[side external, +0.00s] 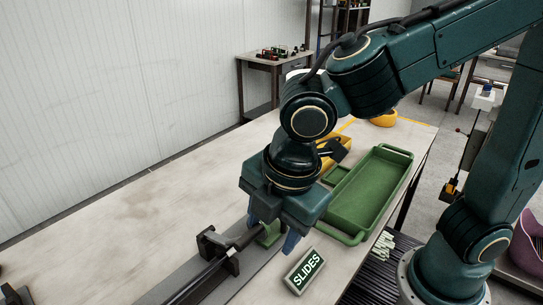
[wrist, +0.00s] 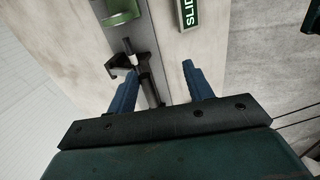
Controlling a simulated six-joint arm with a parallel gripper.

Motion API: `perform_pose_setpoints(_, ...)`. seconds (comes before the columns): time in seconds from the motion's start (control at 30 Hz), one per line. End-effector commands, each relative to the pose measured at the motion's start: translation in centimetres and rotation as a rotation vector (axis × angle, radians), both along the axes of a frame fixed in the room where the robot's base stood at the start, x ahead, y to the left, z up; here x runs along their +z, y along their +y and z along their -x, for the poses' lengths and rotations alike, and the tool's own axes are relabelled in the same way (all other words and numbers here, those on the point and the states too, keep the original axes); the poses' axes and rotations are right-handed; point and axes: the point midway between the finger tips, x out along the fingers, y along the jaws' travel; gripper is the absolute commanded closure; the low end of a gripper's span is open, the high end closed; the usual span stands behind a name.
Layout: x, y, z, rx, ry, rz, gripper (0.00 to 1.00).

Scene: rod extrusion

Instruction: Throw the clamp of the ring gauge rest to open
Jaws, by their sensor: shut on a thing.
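My gripper (side external: 272,230) points down over a long dark rail (side external: 195,275). Its blue fingers, seen in the wrist view (wrist: 160,82), stand apart on either side of a slim black part (wrist: 149,88), which I take for the clamp of the ring gauge rest. The contact with it is not clear. A black bracket (side external: 217,244) with a rod (side external: 205,275) through it stands on the rail beside the gripper. A green curved piece (wrist: 120,11) sits on the rail; it shows partly behind the fingers in the side view (side external: 268,236). The clamp's position cannot be read.
A green "SLIDES" sign (side external: 304,272) lies on the table close right of the gripper.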

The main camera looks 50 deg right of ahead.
Motion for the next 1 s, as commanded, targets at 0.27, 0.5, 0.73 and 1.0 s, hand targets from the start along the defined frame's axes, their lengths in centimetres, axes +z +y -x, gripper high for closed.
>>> perform_pose_setpoints(0.27, 4.1, 0.2, 1.1, 0.011, 0.004, -0.003, 0.65)
perform_pose_setpoints(0.5, 6.8, 0.1, 1.6, 0.008, 0.004, -0.001, 0.65)
perform_pose_setpoints(0.73, 8.1, -1.1, 1.6, -0.047, 0.000, -0.016, 0.65)
perform_pose_setpoints(1.0, 8.3, -4.0, 1.2, -0.204, -0.018, -0.067, 0.65)
